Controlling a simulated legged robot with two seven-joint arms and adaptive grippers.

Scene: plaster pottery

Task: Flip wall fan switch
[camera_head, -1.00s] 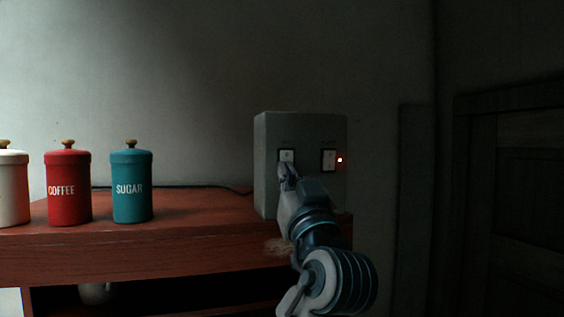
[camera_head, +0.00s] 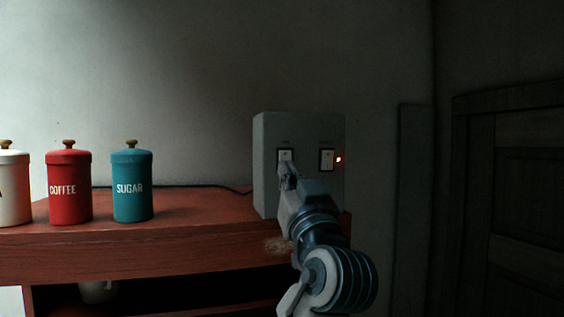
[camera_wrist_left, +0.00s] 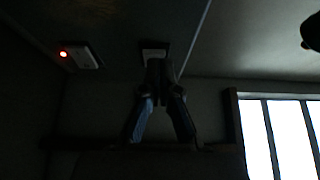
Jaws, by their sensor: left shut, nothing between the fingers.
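A grey switch box (camera_head: 264,165) stands at the right end of the red-brown shelf. Its face carries a left switch (camera_head: 285,154) and a right switch (camera_head: 326,160), with a lit red light (camera_head: 339,160) beside the right one. My left gripper (camera_head: 287,172) is shut and empty, its tips at the lower part of the left switch. The fingers hide part of that switch, and I cannot tell whether they touch it. In the left wrist view the shut fingertips (camera_wrist_left: 160,66) are just below a switch (camera_wrist_left: 154,52); the red light (camera_wrist_left: 64,54) is at the left. My right gripper is not in view.
White (camera_head: 12,188), red COFFEE (camera_head: 69,190) and teal SUGAR (camera_head: 132,188) canisters stand on the shelf (camera_head: 190,208) at the left. A dark cable (camera_head: 215,187) runs behind them to the box. A dark panelled door (camera_head: 520,200) is at the right.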

